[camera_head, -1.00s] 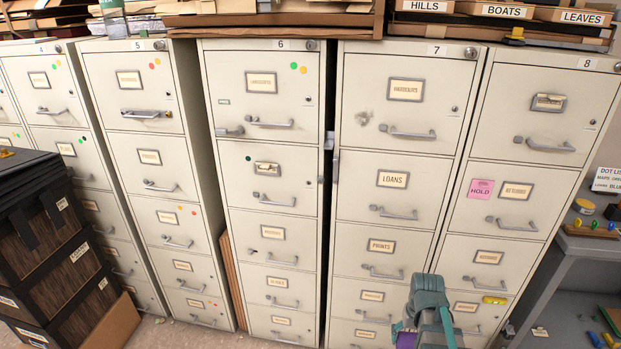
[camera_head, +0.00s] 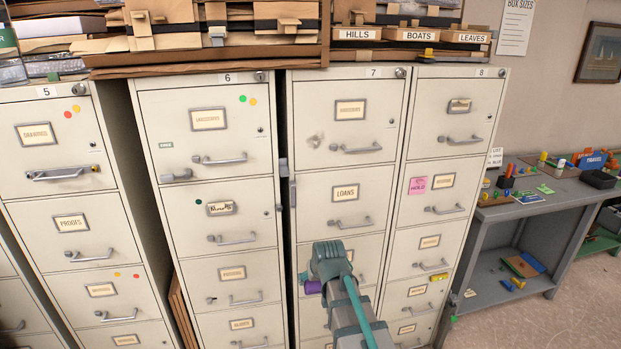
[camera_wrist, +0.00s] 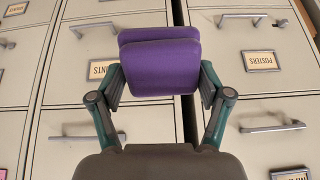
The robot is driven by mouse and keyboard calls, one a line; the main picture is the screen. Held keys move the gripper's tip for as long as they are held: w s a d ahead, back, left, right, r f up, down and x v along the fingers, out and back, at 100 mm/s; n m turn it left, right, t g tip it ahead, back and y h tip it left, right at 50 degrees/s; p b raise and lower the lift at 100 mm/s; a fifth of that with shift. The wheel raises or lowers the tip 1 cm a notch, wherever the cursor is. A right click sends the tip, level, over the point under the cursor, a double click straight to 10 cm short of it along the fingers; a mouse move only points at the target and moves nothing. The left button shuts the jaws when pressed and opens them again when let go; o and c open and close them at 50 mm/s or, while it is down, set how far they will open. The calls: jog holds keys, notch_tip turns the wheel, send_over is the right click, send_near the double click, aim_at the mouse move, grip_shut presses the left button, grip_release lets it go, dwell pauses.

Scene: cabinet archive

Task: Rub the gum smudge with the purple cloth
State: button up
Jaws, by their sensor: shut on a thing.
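The purple cloth (camera_wrist: 160,68) is a folded pad held between the two fingers of my gripper (camera_wrist: 160,88) in the wrist view. In the head view the cloth (camera_head: 312,287) shows as a small purple patch beside my gripper (camera_head: 328,262), which is in front of cabinet 7 below the LOANS drawer. A greyish smudge (camera_head: 316,141) is on the top drawer of cabinet 7, left of its handle. The gripper and cloth are below the smudge and apart from it. The wrist view shows drawer fronts behind the cloth, not the smudge.
Drawer handles stick out from the cabinet fronts, including the top handle of cabinet 7 (camera_head: 356,148). A pink HOLD note (camera_head: 418,186) is on cabinet 8. Boxes and folders (camera_head: 205,40) are stacked on top. A grey table (camera_head: 520,207) with small items stands at the right.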

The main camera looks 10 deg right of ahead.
aim_at(327, 136)
jog(key=w+r+t+p, duration=0.1)
jog(key=w+r+t, duration=0.25)
jog(key=r, duration=0.95)
jog(key=w+r+t+p, duration=0.15)
jog(key=r+t, duration=0.35)
jog(key=r, duration=0.7)
jog(key=w+r+t, duration=0.4)
jog(key=r, duration=0.9)
jog(key=shift+g, duration=0.25)
jog(key=shift+w+d+b, duration=0.15)
jog(key=shift+w, duration=1.2)
jog(key=shift+w+d+b, duration=0.15)
jog(key=shift+w, duration=1.15)
jog(key=shift+w+b, duration=0.3)
jog(key=shift+w, duration=0.7)
jog(key=shift+d+f+b, duration=0.15)
jog(key=shift+d+b, duration=1)
jog(key=shift+d, duration=0.25)
jog(key=shift+s+d+b, duration=0.1)
jog(key=shift+d+b, duration=0.2)
jog(key=shift+d, duration=0.1)
jog(key=shift+w+d+b, duration=0.2)
jog(key=shift+d+b, duration=0.95)
jog(key=shift+b, duration=0.05)
jog(key=shift+d+b, duration=0.55)
